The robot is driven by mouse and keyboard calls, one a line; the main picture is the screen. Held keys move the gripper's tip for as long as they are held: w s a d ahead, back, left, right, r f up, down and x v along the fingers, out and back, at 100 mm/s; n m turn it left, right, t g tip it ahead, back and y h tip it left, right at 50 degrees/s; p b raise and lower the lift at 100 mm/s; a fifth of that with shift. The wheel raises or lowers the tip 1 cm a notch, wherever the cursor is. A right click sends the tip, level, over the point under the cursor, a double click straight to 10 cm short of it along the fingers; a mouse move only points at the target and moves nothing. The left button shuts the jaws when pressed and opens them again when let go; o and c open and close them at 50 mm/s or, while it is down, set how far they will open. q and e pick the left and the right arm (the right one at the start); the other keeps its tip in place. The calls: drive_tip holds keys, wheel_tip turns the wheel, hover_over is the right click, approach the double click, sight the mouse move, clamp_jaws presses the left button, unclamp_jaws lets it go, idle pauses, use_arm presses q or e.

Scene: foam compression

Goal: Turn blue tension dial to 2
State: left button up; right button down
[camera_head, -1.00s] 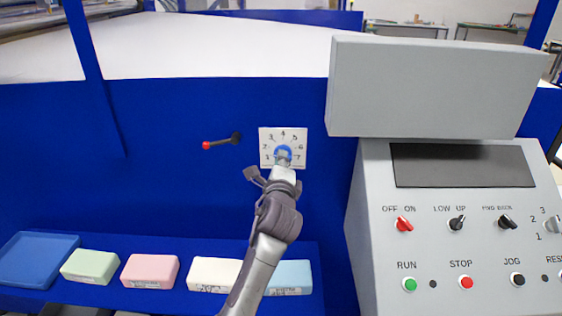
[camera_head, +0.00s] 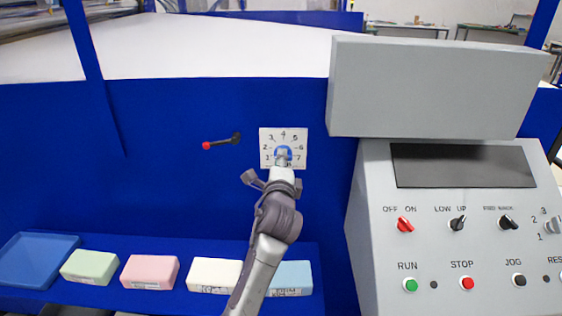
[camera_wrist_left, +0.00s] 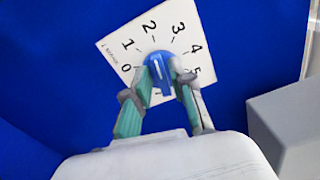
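The blue tension dial (camera_head: 283,152) sits on a white numbered plate (camera_head: 300,134) on the blue wall. In the left wrist view the dial (camera_wrist_left: 158,66) is in the middle, with a short pale line on its face. The line points roughly upward; I cannot tell exactly which number it meets. My left gripper (camera_head: 283,162) is at the dial and covers its lower part in the head view. In the left wrist view its two fingertips (camera_wrist_left: 164,69) overlap the dial from both sides and appear shut on its raised grip. My right gripper is out of view.
A red-knobbed lever (camera_head: 220,142) juts out left of the plate. A grey control cabinet (camera_head: 362,230) stands to the right, under a grey box (camera_head: 430,90). Foam blocks (camera_head: 150,271) and a blue tray (camera_head: 38,258) lie on a ledge below.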

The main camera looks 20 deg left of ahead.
use_arm(q)
drive_tip(key=shift+o, duration=0.5)
drive_tip(key=v, duration=1.2)
